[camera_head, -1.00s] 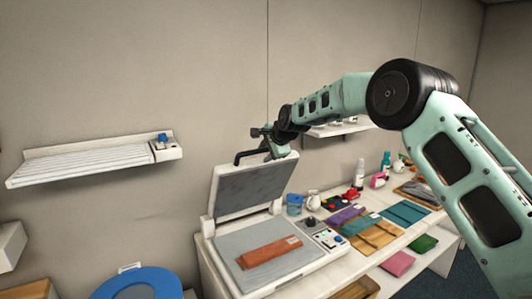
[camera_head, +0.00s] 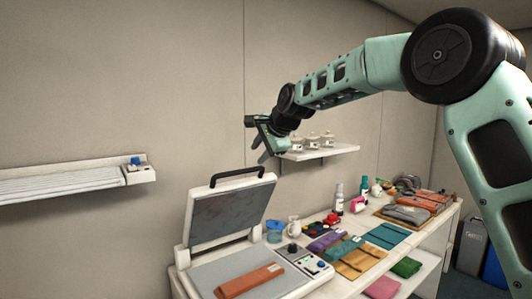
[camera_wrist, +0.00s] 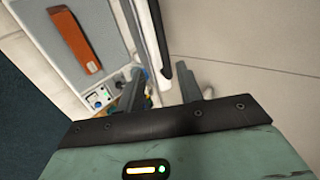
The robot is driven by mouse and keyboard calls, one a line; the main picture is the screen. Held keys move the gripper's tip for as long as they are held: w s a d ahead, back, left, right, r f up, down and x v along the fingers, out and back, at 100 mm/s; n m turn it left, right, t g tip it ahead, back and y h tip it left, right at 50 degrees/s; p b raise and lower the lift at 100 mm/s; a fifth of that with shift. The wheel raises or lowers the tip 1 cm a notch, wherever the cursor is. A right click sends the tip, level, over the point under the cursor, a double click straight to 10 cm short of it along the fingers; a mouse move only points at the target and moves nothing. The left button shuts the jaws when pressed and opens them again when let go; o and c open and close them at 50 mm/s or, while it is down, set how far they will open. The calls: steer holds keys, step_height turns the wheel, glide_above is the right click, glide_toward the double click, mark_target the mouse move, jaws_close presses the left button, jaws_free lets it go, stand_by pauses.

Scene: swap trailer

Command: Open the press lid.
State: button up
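The press (camera_head: 190,278) stands on the white counter with its grey-faced lid (camera_head: 228,215) raised and tilted back. The lid's black handle (camera_head: 237,177) is at its top edge. A folded orange-brown cloth (camera_head: 248,281) lies on the grey lower plate. My gripper (camera_head: 264,152) is above and to the right of the handle, apart from it. In the wrist view its two fingers (camera_wrist: 162,92) are spread with nothing between them. The lid shows nearly edge-on there (camera_wrist: 150,38), with the cloth (camera_wrist: 78,42) beyond it to the left.
The press's control panel (camera_head: 308,263) is at its right. A blue-lidded jar (camera_head: 274,233), coloured folded cloths (camera_head: 355,250) and bottles crowd the counter to the right. A shelf with white jars (camera_head: 318,152) is behind my gripper. Another wall shelf (camera_head: 70,184) is at left.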

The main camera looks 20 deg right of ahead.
steer(key=shift+b+v, duration=0.4)
steer(key=shift+v, duration=1.55)
steer(key=s+a+f+n+g+b, duration=0.1)
steer(key=s+a+f+n+g, duration=0.1)
steer(key=s+a+f+n, duration=0.45)
steer(key=s+a+f+n+g, duration=0.1)
steer(key=s+a+f+g, duration=0.2)
steer(key=s, duration=0.6)
steer(key=s+a+f+n+b, duration=0.1)
steer(key=s+a+f+n, duration=0.3)
steer(key=s+f, duration=0.25)
steer(key=s+d+f+n+g, duration=0.1)
steer(key=s+f+n, duration=0.2)
steer(key=s, duration=0.5)
steer(key=s+d+f+n+g+h+b, duration=0.1)
steer(key=s+f+n, duration=0.3)
steer(key=s, duration=0.5)
steer(key=s+d+f+n+g+h, duration=0.1)
steer(key=s+d+f+n+g, duration=0.1)
steer(key=s, duration=0.7)
step_height(320, 180, down, 3)
steer(key=shift+r+n, duration=0.1)
steer(key=shift+n, duration=0.75)
